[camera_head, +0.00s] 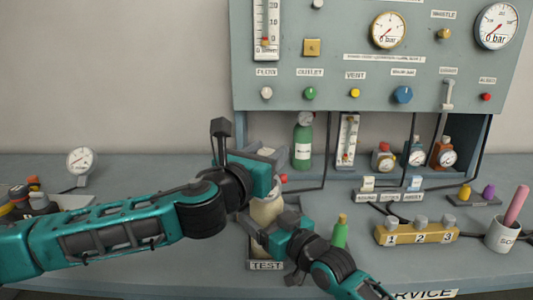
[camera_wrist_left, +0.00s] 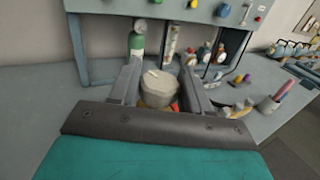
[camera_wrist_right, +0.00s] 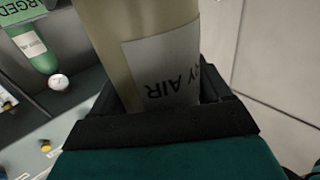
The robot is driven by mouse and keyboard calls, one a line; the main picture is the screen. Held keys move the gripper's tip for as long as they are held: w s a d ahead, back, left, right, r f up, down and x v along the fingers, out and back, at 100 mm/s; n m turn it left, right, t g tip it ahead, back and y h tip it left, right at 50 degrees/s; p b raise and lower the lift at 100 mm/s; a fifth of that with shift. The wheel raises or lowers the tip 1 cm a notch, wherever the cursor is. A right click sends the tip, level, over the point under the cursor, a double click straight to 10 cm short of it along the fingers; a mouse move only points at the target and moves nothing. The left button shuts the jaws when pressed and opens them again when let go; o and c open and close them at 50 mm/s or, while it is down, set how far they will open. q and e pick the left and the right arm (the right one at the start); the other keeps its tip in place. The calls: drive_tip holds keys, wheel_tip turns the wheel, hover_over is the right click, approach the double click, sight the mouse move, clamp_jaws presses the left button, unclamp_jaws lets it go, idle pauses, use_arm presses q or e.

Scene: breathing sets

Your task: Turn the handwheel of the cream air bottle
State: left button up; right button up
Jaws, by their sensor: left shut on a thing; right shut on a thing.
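The cream air bottle (camera_head: 264,211) stands upright at the TEST stand, partly hidden by my arms in the head view. In the right wrist view the cream bottle (camera_wrist_right: 112,25) shows its upside-down label. My right gripper (camera_head: 262,226) is shut on the bottle's body, low down. My left gripper (camera_head: 270,162) is above, at the bottle's top. In the left wrist view its fingers are on either side of the pale grey handwheel (camera_wrist_left: 160,88), shut on it. Some red shows just below the wheel. The head view mostly hides the handwheel.
A small green bottle (camera_head: 340,232) stands just right of the right gripper. A numbered yellow block (camera_head: 417,236) and a cup (camera_head: 502,235) are further right. A gauge panel (camera_head: 350,75) stands behind. A loose gauge (camera_head: 81,161) is at the left.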

use_arm(q)
drive_tip(key=shift+w+a+m+g+h, duration=0.1)
drive_tip(key=shift+m+g+h, duration=1.5)
drive_tip(key=shift+h, duration=0.6)
drive_tip(key=shift+m, duration=0.3)
drive_tip(key=o, duration=1)
drive_tip(key=v, duration=1.2)
